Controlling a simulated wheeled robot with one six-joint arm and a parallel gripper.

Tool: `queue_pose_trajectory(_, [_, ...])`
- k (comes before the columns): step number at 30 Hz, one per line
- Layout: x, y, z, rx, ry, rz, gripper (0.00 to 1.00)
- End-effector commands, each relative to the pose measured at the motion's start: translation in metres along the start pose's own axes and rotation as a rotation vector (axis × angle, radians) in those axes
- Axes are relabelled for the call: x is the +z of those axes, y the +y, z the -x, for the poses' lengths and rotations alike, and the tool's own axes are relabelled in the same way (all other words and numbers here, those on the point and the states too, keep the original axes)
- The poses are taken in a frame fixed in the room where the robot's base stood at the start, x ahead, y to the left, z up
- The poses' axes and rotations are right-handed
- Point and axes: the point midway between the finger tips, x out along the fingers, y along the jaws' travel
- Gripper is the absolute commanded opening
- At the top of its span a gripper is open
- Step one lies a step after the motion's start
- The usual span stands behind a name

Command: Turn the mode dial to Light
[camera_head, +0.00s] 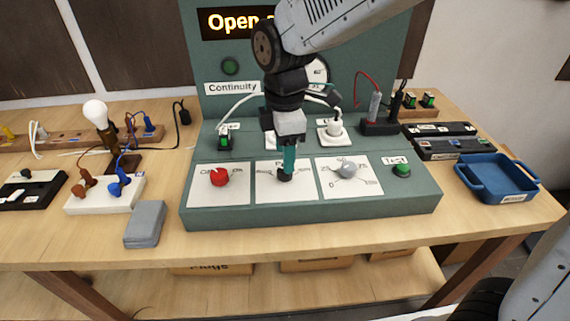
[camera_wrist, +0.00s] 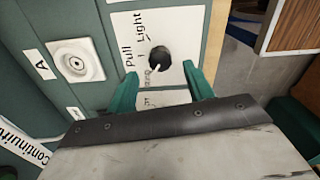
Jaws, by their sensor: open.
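The mode dial is a black round knob (camera_head: 285,176) on the middle white panel of the sloped green console. In the wrist view the dial (camera_wrist: 160,60) has the words Light and Pull printed to its left and smaller lettering below. A small pale mark shows on its lower left side; its exact setting is hard to read. My gripper (camera_head: 288,170) points down over the dial. In the wrist view its two green fingers (camera_wrist: 160,75) are apart, one on each side of the dial. I cannot tell if they touch it.
A red knob (camera_head: 219,176) is on the left panel and a grey knob (camera_head: 348,169) on the right panel. A green Test button (camera_head: 401,170) is at the right. The lit display (camera_head: 232,22) starts with "Open", partly hidden by my arm. A blue tray (camera_head: 466,193) stands right.

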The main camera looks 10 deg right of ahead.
Motion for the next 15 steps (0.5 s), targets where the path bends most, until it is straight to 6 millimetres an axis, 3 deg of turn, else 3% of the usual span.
queue_pose_trajectory(6, [0.000,0.000,-0.032,-0.002,-0.001,-0.002,0.52])
queue_pose_trajectory(15, [0.001,-0.001,-0.042,0.000,0.000,-0.002,0.52])
